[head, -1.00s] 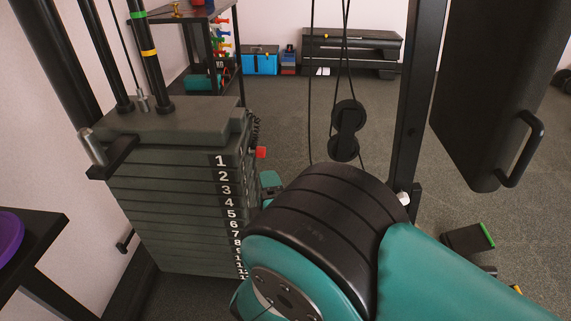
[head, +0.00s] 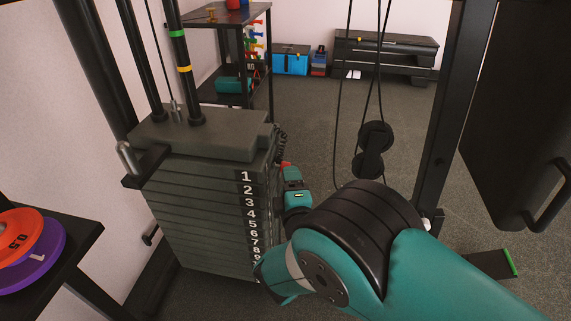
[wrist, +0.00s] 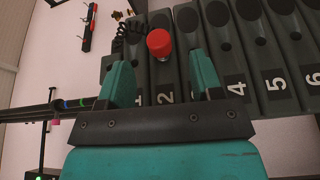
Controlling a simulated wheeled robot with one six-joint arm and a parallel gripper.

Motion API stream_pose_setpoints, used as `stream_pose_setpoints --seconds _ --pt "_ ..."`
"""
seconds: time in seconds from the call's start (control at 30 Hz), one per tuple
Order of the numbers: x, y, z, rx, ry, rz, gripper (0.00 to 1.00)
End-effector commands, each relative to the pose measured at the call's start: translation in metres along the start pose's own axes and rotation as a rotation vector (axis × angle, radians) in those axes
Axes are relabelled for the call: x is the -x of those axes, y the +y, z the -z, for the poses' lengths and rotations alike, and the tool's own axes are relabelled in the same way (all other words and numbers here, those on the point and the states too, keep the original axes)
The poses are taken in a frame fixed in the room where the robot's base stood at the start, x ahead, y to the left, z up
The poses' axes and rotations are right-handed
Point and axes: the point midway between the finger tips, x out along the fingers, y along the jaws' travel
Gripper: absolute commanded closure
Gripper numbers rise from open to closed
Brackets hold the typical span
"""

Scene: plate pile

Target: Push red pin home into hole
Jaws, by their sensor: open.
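The red pin (wrist: 159,42) shows its round head in the wrist view, in front of the plate marked 2. Its shaft is hidden, so I cannot tell how deep it sits. In the head view the red pin (head: 286,164) is a small patch at the right side of the weight stack (head: 205,205), near its top. My gripper (wrist: 160,66) is open, with one teal finger on each side of the pin head in the picture and a gap to both. In the head view my gripper (head: 287,171) is beside the stack, just below the pin.
A black coiled cord (wrist: 126,36) hangs beside the pin. Numbered plates with dark holes line the stack. Black cables with pulleys (head: 374,150) and a dark upright (head: 447,120) stand to the right. A rack with orange and purple discs (head: 40,250) is at left.

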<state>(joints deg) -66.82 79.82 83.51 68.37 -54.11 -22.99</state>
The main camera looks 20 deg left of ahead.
Motion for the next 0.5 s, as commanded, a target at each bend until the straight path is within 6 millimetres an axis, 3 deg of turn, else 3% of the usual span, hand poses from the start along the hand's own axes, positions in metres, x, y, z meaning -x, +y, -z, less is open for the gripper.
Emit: stream_pose_setpoints --seconds 0.5 --pt "-0.05 -0.001 0.001 -0.002 0.0 -0.003 0.4"
